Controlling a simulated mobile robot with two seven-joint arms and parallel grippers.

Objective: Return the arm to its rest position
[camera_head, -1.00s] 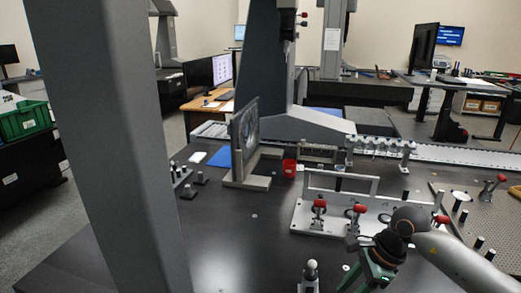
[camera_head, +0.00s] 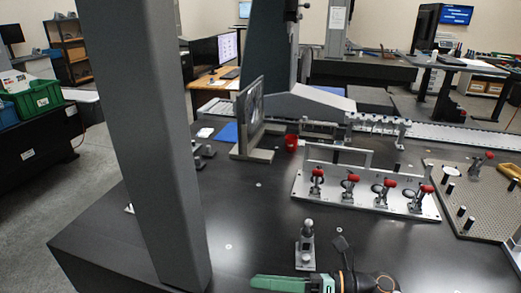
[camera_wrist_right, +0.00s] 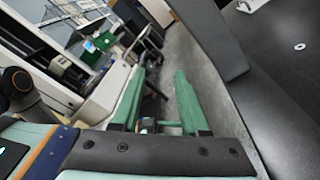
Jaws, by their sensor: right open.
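My right gripper (camera_head: 268,283) is at the bottom edge of the head view, its green fingers pointing left across the near part of the dark table (camera_head: 232,225). In the right wrist view the two green fingers (camera_wrist_right: 160,82) stand apart with nothing between them. Beyond them are the grey floor and some cabinets. A short post on a metal block (camera_head: 306,246) stands upright just beyond my right gripper in the head view. My left gripper is in neither view.
A large grey column (camera_head: 145,140) rises at the left of the table. A white fixture plate with red-knobbed clamps (camera_head: 365,195) lies beyond the post. A perforated plate (camera_head: 470,205) is at the right.

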